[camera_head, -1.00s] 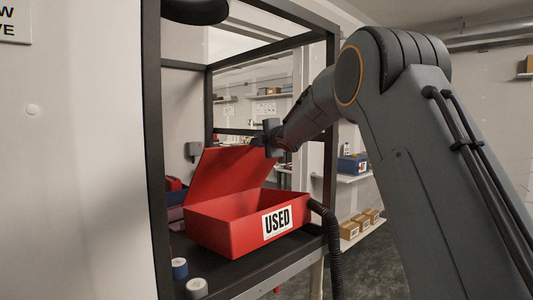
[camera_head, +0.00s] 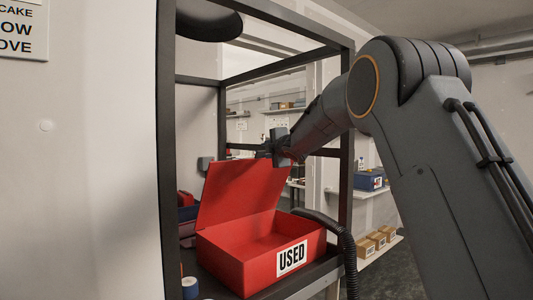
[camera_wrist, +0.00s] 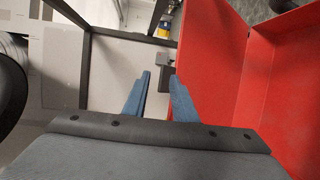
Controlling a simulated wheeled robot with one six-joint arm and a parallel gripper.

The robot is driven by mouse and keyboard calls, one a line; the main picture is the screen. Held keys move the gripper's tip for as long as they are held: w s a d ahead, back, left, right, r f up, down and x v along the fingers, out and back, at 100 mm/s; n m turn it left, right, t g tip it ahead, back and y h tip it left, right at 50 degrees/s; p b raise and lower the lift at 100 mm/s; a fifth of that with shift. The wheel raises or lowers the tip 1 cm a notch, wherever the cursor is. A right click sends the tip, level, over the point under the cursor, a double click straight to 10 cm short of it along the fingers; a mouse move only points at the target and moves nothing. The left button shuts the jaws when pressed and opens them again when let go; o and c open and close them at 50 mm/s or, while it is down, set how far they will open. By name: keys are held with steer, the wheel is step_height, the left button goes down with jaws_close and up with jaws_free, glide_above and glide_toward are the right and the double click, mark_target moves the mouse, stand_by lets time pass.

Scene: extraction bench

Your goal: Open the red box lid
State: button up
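The red box (camera_head: 233,272) with a white USED label stands on the dark bench shelf in the head view. Its lid (camera_head: 240,190) is raised, standing steeply up from the rear edge, and the inside shows empty and red. My gripper (camera_head: 276,150) is at the lid's upper right corner in the head view. In the wrist view my gripper (camera_wrist: 160,78) has its two blue fingers apart with nothing between them. The red lid (camera_wrist: 211,60) lies just right of the right finger there. I cannot tell whether they touch.
A dark frame (camera_head: 167,150) surrounds the bench. A black hose (camera_head: 345,245) curves down beside the box's right side. A shelf with a blue bin (camera_head: 369,181) and cardboard boxes (camera_head: 376,241) is behind to the right.

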steer(key=shift+w+d+f, duration=0.15)
steer(key=shift+f, duration=0.05)
steer(key=shift+s, duration=0.3)
steer(key=f+b+v, duration=0.1)
steer(key=b+v, duration=0.2)
steer(key=v, duration=0.4)
steer(key=shift+r, duration=0.45)
steer(key=shift+s+d, duration=0.1)
steer(key=shift+d, duration=0.05)
steer(key=shift+f, duration=0.15)
steer(key=c, duration=0.5)
steer(key=f+m+y+b, duration=0.1)
steer(key=f+m, duration=0.1)
steer(key=w+f+m+y+b, duration=0.1)
steer(key=f+m, duration=0.1)
steer(key=f+m+y+b, duration=0.1)
steer(key=f+y, duration=0.1)
steer(key=shift+w+d+m+t, duration=0.25)
steer(key=shift+w+m+t, duration=0.05)
steer(key=shift+m+t, duration=0.1)
jaws_close()
steer(key=s+d+f+m+t+y+b, duration=0.2)
steer(key=d+f+m+y+b, duration=0.25)
steer(key=m, duration=0.35)
steer(key=w+a+r+y+p, duration=0.1)
steer(key=w+a+r+p, duration=0.5)
steer(key=w, duration=0.3)
steer(key=shift+w+a+r+g, duration=0.15)
steer(key=shift+a+r+g, duration=0.2)
steer(key=shift+a, duration=0.35)
